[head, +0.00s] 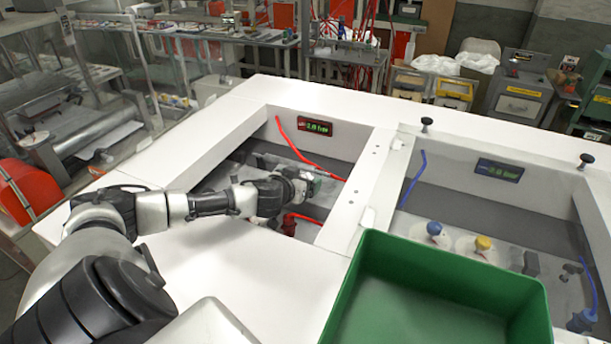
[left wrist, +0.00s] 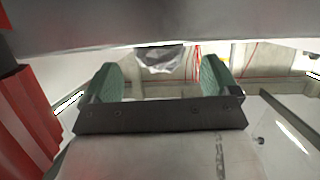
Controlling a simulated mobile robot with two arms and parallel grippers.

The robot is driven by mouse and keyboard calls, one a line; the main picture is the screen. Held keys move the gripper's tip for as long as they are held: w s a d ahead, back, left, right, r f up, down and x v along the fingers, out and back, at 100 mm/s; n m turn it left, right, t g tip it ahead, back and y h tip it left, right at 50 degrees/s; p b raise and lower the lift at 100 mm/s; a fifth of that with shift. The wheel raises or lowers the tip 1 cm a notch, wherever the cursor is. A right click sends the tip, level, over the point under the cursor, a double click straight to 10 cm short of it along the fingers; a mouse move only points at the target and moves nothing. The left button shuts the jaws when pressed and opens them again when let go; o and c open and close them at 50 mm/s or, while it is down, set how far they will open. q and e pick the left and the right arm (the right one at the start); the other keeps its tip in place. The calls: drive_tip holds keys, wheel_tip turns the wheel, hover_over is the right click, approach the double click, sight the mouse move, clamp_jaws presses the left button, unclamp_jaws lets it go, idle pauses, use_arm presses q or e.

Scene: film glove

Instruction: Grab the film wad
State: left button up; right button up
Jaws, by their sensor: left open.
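My left arm reaches into the left compartment (head: 330,150) of the white bench in the head view. My left gripper (head: 308,184) is low inside it, close to the red fitting (head: 290,222). In the left wrist view the two green finger pads of my left gripper (left wrist: 160,75) stand wide apart with nothing gripped. A small crumpled grey, partly clear lump (left wrist: 160,59) shows beyond and between the pads, apart from them. It may be the film wad, but I cannot be sure. In the head view I cannot make out the wad. My right gripper is not in view.
A green bin (head: 375,295) stands at the front right. The right compartment holds a blue-capped bottle (head: 434,232) and a yellow-capped one (head: 483,246). A white divider (head: 365,190) separates the compartments. A red hose (head: 290,143) hangs in the left one.

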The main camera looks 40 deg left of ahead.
use_arm(q)
drive_tip(key=shift+x, duration=1.15)
drive_tip(key=shift+s, duration=0.1)
drive_tip(key=shift+c, duration=0.3)
drive_tip(key=c, duration=0.9)
drive_tip(key=shift+r, duration=0.15)
